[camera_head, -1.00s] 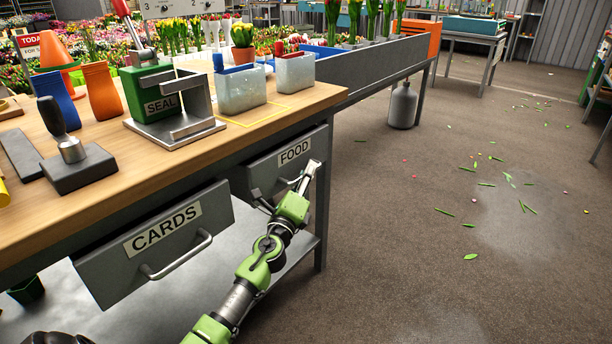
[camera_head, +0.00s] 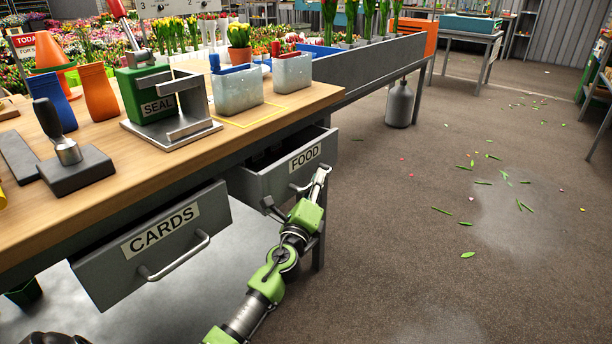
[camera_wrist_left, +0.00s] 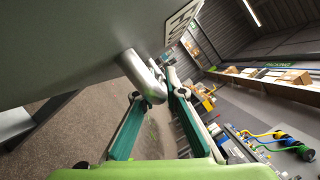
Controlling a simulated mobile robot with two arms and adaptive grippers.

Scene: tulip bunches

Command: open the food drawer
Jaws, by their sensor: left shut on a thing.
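The food drawer (camera_head: 285,180) is a grey drawer under the wooden bench, with a white FOOD label on its front. It stands partly pulled out, and a strip of its dark inside shows above the front. My left gripper (camera_head: 312,184) is at the drawer's bar handle, which it mostly hides in the head view. In the left wrist view the handle (camera_wrist_left: 146,78) runs in between the fingers of the left gripper (camera_wrist_left: 156,95), which is shut on it. My right gripper is not in view.
The CARDS drawer (camera_head: 155,245) beside it on the left is also partly pulled out, its handle jutting forward. The bench top (camera_head: 190,155) holds a green SEAL press (camera_head: 160,100) and two pale bins. The brown floor to the right is open, with scattered leaves.

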